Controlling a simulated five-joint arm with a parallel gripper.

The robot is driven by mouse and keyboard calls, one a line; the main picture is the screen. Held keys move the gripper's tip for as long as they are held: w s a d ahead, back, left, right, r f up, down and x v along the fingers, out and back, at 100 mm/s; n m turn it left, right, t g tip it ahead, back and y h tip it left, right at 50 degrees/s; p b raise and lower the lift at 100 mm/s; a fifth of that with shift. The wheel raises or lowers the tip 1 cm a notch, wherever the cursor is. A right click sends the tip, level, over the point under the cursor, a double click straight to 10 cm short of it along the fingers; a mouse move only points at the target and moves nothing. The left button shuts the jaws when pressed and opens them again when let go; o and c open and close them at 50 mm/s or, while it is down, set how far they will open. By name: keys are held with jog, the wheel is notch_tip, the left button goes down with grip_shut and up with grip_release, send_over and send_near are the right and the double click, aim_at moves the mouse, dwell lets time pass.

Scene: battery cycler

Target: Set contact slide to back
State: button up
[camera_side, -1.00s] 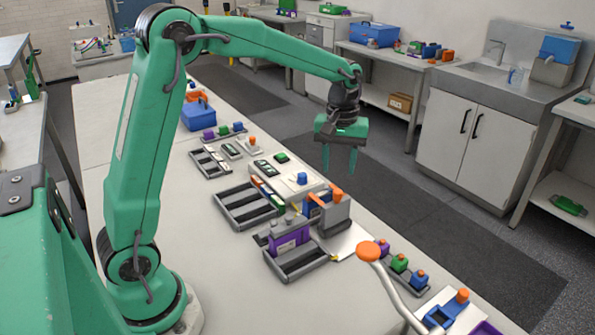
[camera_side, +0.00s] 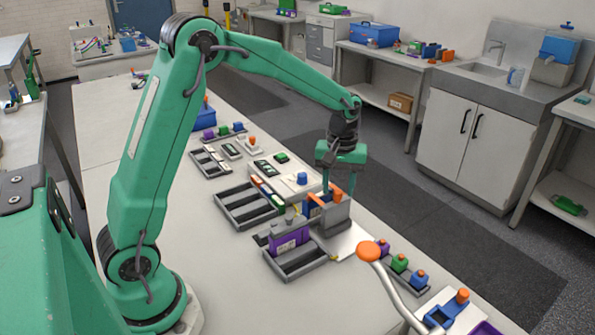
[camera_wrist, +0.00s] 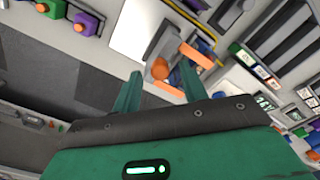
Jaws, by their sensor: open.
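The cycler fixture (camera_side: 334,216) is a grey block with orange parts, standing on a white plate. An orange tab (camera_side: 336,194) shows at its top, and a second orange piece (camera_side: 313,199) lies to the left. I cannot tell for certain which part is the contact slide. My gripper (camera_side: 338,186) is open, pointing down right over the fixture, its fingertips close to the orange tab. In the wrist view, my gripper's two green fingers (camera_wrist: 161,70) are apart, with a rounded orange part (camera_wrist: 160,69) between them and an orange bar (camera_wrist: 196,55) by the right finger. Contact is unclear.
A purple block in a grey tray (camera_side: 297,265) stands in front of the fixture. A slotted grey rack (camera_side: 246,208) and a white unit with a blue knob (camera_side: 302,179) are behind left.

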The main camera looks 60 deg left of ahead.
jog(key=shift+f, duration=0.85)
grip_shut()
jog(key=shift+d, duration=2.8)
grip_release()
notch_tip(320, 180, up, 8)
